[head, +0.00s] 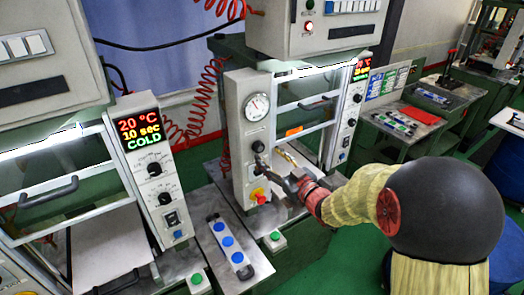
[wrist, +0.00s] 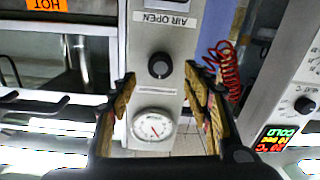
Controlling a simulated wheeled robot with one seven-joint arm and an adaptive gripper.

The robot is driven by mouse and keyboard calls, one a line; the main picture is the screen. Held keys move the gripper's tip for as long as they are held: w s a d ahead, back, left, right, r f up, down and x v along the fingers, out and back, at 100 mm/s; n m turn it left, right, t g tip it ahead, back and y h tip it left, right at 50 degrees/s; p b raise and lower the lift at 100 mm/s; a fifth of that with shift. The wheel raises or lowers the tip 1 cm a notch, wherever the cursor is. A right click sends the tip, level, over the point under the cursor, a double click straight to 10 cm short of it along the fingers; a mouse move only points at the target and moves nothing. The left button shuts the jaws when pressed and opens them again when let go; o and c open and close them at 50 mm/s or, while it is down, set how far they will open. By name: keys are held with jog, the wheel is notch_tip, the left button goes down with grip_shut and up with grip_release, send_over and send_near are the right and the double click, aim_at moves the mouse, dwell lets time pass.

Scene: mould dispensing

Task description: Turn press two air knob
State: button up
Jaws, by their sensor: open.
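Press two is the middle machine in the head view, with a grey control column (head: 236,130). A round pressure gauge (head: 257,107) sits high on it. My gripper (head: 264,160) is in front of the column below the gauge. In the wrist view the picture is upside down. The black air knob (wrist: 160,66) stands out beside the "AIR OPEN" label (wrist: 166,19), and the gauge (wrist: 152,128) is near it. The open fingers of my gripper (wrist: 160,88) are on either side of the knob's line, apart from it and empty.
A red and yellow stop button (head: 258,195) is lower on the column. Press one, with a "COLD" display (head: 140,132), stands at left. A bar with blue buttons (head: 228,241) lies on the table between them. A coiled red hose (wrist: 228,72) hangs beside the column.

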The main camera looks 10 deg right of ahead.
aim_at(260, 149)
jog(key=shift+x, duration=2.7)
jog(key=c, duration=0.3)
jog(key=c, duration=0.7)
jog(key=shift+c, duration=0.7)
jog(key=shift+m, duration=0.4)
jog(key=m+p, duration=0.1)
jog(key=m, duration=0.4)
jog(key=m+p, duration=0.2)
jog(key=m, duration=0.4)
jog(key=shift+f, duration=0.1)
